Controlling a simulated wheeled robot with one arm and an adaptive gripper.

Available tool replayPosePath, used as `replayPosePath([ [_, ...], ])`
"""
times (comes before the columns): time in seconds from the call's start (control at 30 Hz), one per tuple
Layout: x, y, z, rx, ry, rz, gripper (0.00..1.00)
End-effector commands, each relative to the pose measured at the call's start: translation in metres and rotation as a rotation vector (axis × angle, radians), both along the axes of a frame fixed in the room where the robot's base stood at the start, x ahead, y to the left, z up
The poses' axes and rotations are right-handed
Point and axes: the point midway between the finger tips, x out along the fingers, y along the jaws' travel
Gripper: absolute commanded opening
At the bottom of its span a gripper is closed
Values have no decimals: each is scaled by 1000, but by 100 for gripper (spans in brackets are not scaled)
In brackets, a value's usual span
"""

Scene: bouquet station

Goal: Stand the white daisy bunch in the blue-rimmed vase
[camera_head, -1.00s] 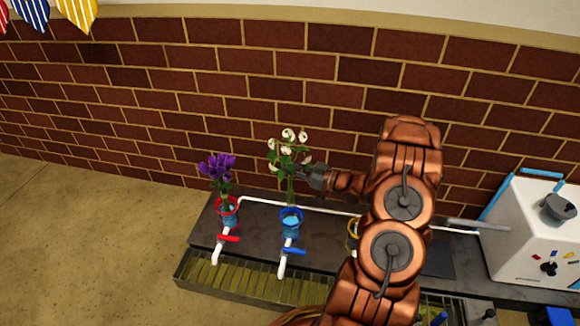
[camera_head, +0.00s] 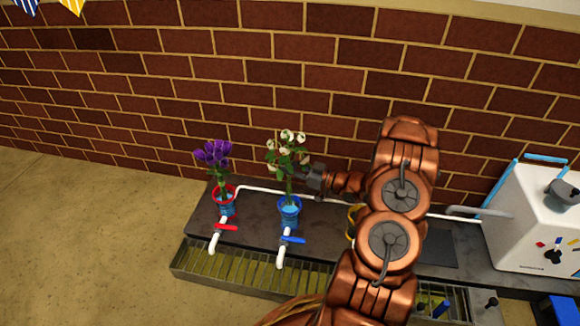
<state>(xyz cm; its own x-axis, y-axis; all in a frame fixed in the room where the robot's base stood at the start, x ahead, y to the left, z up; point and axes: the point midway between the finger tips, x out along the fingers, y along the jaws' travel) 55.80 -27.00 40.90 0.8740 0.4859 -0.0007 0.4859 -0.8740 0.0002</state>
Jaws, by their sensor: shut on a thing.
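The white daisy bunch (camera_head: 287,150) is upright, its green stems reaching down to the mouth of the blue-rimmed vase (camera_head: 289,208). The stem ends appear to be at or inside the rim; how deep they go I cannot tell. My gripper (camera_head: 303,176) comes from the right and is shut on the stems, above the vase. The fingertips are small and partly hidden by leaves.
A red-rimmed vase (camera_head: 224,195) with purple flowers (camera_head: 214,154) stands to the left. A red tap (camera_head: 226,227) and a blue tap (camera_head: 293,239) are in front. A yellow-rimmed vase (camera_head: 351,222) is mostly hidden behind my arm. A white machine (camera_head: 530,225) stands at right.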

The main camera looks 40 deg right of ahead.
Motion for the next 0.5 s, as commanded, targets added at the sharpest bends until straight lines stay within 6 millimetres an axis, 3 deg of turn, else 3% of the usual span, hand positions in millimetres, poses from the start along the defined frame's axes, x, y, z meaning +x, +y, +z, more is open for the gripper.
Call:
replayPosePath([
  [0.5, 0, 0, -35, 0, -1, 0, 0],
])
